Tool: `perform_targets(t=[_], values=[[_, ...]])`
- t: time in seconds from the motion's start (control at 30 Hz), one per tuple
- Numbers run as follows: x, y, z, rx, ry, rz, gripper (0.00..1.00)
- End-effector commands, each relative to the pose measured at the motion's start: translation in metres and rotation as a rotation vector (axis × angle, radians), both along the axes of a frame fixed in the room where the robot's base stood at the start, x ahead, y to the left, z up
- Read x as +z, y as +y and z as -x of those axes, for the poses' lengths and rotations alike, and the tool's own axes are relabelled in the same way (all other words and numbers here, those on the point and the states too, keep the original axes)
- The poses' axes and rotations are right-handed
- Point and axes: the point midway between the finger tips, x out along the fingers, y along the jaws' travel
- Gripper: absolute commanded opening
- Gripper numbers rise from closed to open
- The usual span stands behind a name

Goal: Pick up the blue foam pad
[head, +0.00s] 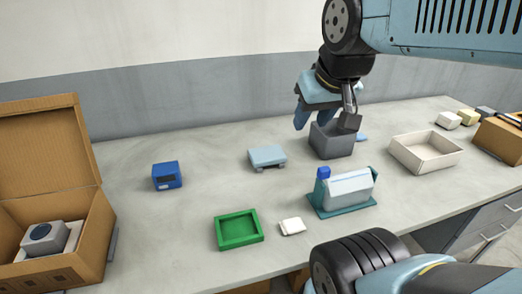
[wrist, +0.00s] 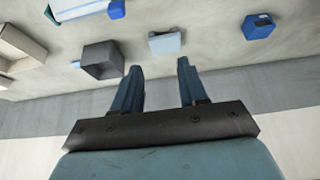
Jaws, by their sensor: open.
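A flat light-blue slab (head: 267,154), which looks like the blue foam pad, rests raised on small grey feet or a stand in the middle of the bench. It also shows in the wrist view (wrist: 165,42), beyond the fingertips. My gripper (head: 313,122) is open and empty, to the right of the slab and higher, beside and partly behind the grey open box (head: 332,146). In the wrist view my gripper (wrist: 158,66) has its two fingers wide apart, with nothing between them. A small pale-blue piece (head: 361,137) shows partly behind the grey box.
A blue device (head: 167,175) stands left of the slab. A green tray (head: 238,230), a white block (head: 292,226) and a teal holder with a pale carton (head: 347,188) are in front. A cream tray (head: 425,151) is right, an open cardboard box (head: 95,225) left.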

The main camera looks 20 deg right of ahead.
Motion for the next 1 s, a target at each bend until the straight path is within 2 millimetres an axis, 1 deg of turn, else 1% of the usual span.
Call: perform_targets(t=[0.03, 0.17, 0.27, 0.37, 0.6, 0.77, 1.0], values=[[0.000, 0.000, 0.000, 0.000, 0.000, 0.000, 0.45], [0.001, 0.000, -0.004, 0.016, 0.010, 0.017, 0.58], [0.000, 0.001, -0.014, 0.056, 0.040, 0.064, 0.67], [-0.001, 0.005, -0.031, 0.131, 0.090, 0.139, 0.77], [-0.011, 0.010, -0.084, 0.370, 0.239, 0.336, 1.00], [-0.024, 0.015, -0.121, 0.545, 0.337, 0.442, 1.00], [-0.053, 0.026, -0.177, 0.826, 0.478, 0.564, 1.00]])
